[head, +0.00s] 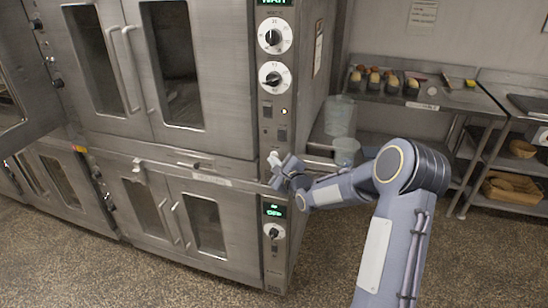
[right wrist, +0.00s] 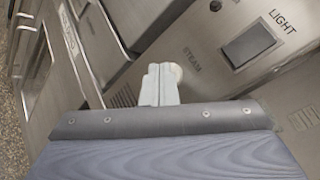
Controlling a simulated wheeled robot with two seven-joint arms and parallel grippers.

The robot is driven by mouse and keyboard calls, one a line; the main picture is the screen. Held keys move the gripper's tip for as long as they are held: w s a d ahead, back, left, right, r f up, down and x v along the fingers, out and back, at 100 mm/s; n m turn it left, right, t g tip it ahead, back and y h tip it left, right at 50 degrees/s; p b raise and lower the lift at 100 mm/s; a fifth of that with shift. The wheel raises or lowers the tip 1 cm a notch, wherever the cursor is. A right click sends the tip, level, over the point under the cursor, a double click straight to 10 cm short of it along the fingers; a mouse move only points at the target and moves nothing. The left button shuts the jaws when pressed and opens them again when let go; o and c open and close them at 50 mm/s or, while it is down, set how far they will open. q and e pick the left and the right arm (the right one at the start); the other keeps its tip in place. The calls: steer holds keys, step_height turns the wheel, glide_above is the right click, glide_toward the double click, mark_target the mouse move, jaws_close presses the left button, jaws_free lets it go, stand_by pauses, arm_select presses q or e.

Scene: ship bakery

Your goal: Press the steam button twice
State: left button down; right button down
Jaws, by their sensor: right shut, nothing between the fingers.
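The steam button (right wrist: 176,72) is a pale round knob on the steel panel beside the label STEAM in the right wrist view. It is partly hidden behind the fingertips. My right gripper (right wrist: 160,70) is shut and empty, with its tips over the button; I cannot tell whether they touch it. In the head view my right gripper (head: 273,158) is at the lower part of the upper oven's control panel (head: 267,90), and the button is not clearly visible there. My left gripper is in neither view.
A LIGHT rocker switch (right wrist: 250,44) sits close to the button. Dials (head: 274,36) are higher on the panel. A lower oven (head: 205,225) has its own dial. A steel table (head: 440,98) with loaves stands at right. An oven door (head: 22,75) stands open at far left.

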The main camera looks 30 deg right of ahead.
steer(key=shift+s+a, duration=0.4)
steer(key=shift+a, duration=0.05)
steer(key=s+a+b, duration=0.2)
steer(key=s+a, duration=0.1)
steer(key=a, duration=0.1)
steer(key=shift+s, duration=0.15)
steer(key=shift+d, duration=0.1)
stand_by(0.8)
steer(key=s+a+n+g+y, duration=0.1)
steer(key=s+a+n+g, duration=0.2)
steer(key=s+a+n, duration=0.2)
steer(key=s+a+n+g+y, duration=0.2)
steer(key=s+a+n+g, duration=0.2)
steer(key=s+n, duration=0.7)
steer(key=s+a+n+g+y, duration=0.2)
steer(key=s+a+n+g, duration=0.2)
steer(key=s, duration=1.5)
steer(key=a+n, duration=0.3)
steer(key=n, duration=0.2)
steer(key=shift+s+f, duration=0.15)
steer(key=shift+f, duration=0.25)
